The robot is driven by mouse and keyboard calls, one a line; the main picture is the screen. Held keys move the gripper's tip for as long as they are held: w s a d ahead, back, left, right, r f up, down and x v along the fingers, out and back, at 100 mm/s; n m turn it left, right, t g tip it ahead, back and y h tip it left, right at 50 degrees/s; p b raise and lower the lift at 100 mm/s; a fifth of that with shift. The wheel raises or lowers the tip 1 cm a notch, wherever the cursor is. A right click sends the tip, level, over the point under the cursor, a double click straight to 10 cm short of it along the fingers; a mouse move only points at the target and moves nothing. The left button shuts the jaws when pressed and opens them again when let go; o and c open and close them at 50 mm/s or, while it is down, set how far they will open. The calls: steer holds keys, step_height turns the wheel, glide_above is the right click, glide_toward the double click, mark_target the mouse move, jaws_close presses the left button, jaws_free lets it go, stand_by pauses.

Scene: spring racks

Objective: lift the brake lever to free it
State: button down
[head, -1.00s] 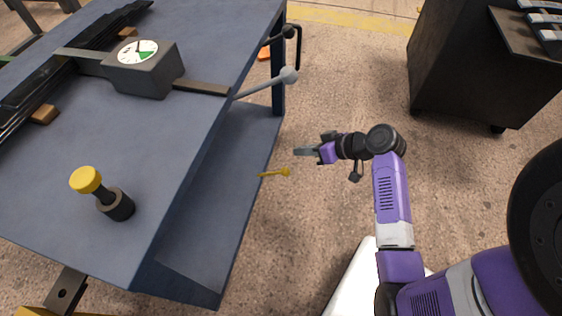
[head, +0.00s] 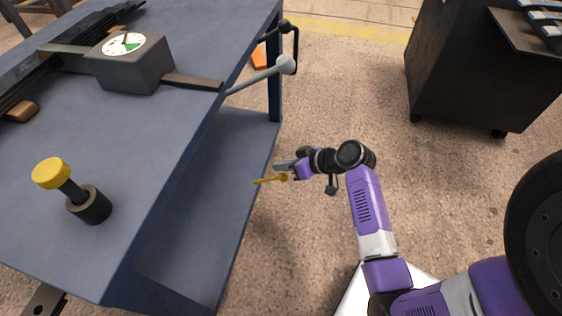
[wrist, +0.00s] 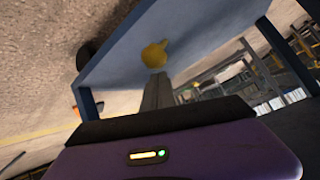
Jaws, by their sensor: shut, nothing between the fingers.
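A small yellow lever (head: 268,179) with a round knob sticks out from the side of the blue bench, low near its lower shelf. I take it to be the brake lever. My gripper (head: 277,166) is shut and empty, with its fingertips close to the knob in the head view. In the wrist view the yellow knob (wrist: 154,54) lies just beyond the tips of my closed fingers (wrist: 158,88). I cannot tell whether they touch. A grey lever with a ball end (head: 262,75) juts from the bench higher up.
The blue bench (head: 165,120) carries a dial box (head: 130,68) and a yellow-capped plunger (head: 52,173). A black crank handle (head: 294,42) sits at its far corner. A dark cabinet (head: 460,75) stands at the right. The floor between is clear.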

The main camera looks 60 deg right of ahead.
steer(key=shift+s+f, duration=0.2)
steer(key=shift+s, duration=0.25)
steer(key=shift+s+f, duration=0.55)
steer(key=shift+s, duration=0.05)
